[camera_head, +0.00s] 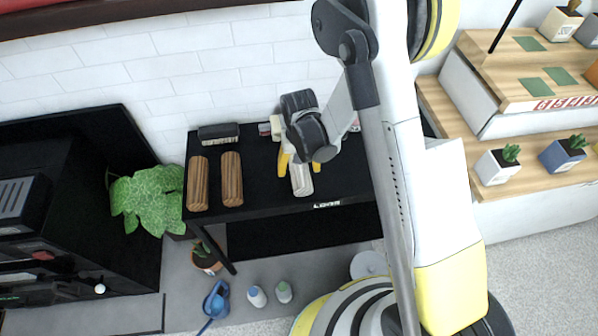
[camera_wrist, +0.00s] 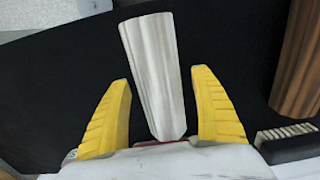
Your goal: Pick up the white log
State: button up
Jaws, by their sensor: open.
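The white log (camera_wrist: 152,75) lies on the black table (camera_wrist: 60,80), between the two yellow fingers of my gripper (camera_wrist: 161,110) in the wrist view. There is a gap between the log and each finger, so my gripper is open around it. The log's near end comes close to the gripper's pale body. In the head view the white log (camera_head: 301,180) lies on the black table (camera_head: 265,185), and my gripper (camera_head: 304,163) is over its far end, partly hiding it.
Two brown logs (camera_head: 198,184) (camera_head: 232,179) lie left of the white log. A black brush (camera_head: 218,132) lies behind them. A leafy green plant (camera_head: 147,200) stands left of the table. Steps with small potted plants (camera_head: 495,165) are at the right.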

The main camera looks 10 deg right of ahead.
jog(key=c, duration=1.5)
jog(key=shift+r, duration=0.1)
